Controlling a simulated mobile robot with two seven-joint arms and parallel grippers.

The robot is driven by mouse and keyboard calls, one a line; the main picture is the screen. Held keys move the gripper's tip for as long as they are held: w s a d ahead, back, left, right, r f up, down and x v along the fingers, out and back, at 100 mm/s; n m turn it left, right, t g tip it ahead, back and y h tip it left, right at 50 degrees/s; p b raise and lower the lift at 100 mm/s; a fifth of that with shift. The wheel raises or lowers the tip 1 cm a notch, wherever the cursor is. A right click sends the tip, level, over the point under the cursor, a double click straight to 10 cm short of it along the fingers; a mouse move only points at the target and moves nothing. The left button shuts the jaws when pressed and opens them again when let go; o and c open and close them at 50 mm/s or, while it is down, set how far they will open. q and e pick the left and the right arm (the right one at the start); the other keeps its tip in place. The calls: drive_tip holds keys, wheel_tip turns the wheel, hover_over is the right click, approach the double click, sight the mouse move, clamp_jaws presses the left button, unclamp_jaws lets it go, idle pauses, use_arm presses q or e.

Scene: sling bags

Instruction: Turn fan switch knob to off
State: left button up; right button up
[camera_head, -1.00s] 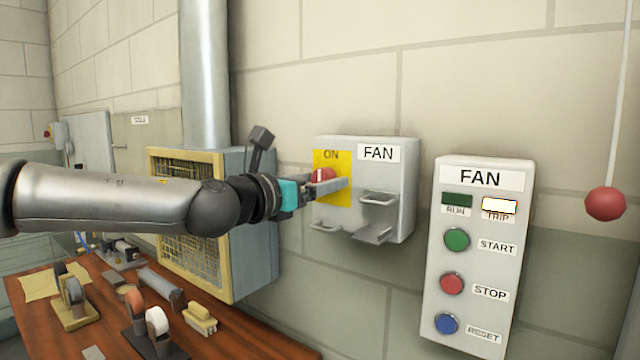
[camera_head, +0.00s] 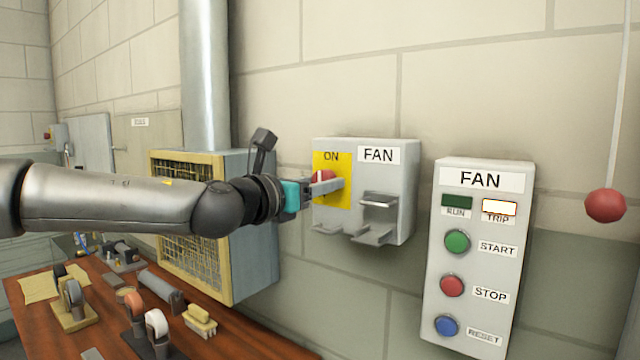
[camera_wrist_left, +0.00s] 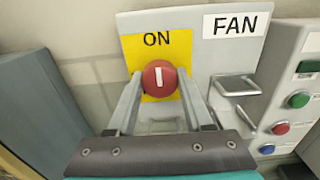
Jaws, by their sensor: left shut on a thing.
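The fan switch box (camera_head: 397,185) is a grey box on the wall with a yellow plate (camera_head: 344,197) marked ON and a FAN label. Its red knob (camera_head: 322,177) is partly hidden behind my gripper in the head view. In the left wrist view the red knob (camera_wrist_left: 159,78) shows whole, its white mark upright and pointing to ON. My left gripper (camera_head: 335,185) is at the knob, with one finger on each side of it, shut on it. The left gripper (camera_wrist_left: 160,85) also shows in the wrist view. My right gripper is not in view.
Grey brackets (camera_head: 378,200) stick out from the box right of the knob. A FAN button panel (camera_head: 478,260) is at right, its TRIP lamp lit. A red ball (camera_head: 606,205) hangs on a cord. A caged fan unit (camera_head: 255,235) and a cluttered wooden table (camera_head: 240,322) are at left.

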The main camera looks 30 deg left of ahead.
use_arm(q)
clamp_jaws()
drive_tip(key=n+b, duration=0.1)
drive_tip(key=n, duration=0.6)
drive_tip(key=shift+n+b, duration=0.3)
drive_tip(key=shift+b, duration=0.1)
drive_tip(key=n+b, duration=0.1)
drive_tip(key=n, duration=0.4)
drive_tip(key=n+b, duration=0.1)
drive_tip(key=n, duration=0.4)
drive_tip(key=shift+d, duration=0.1)
drive_tip(key=shift+n, duration=0.3)
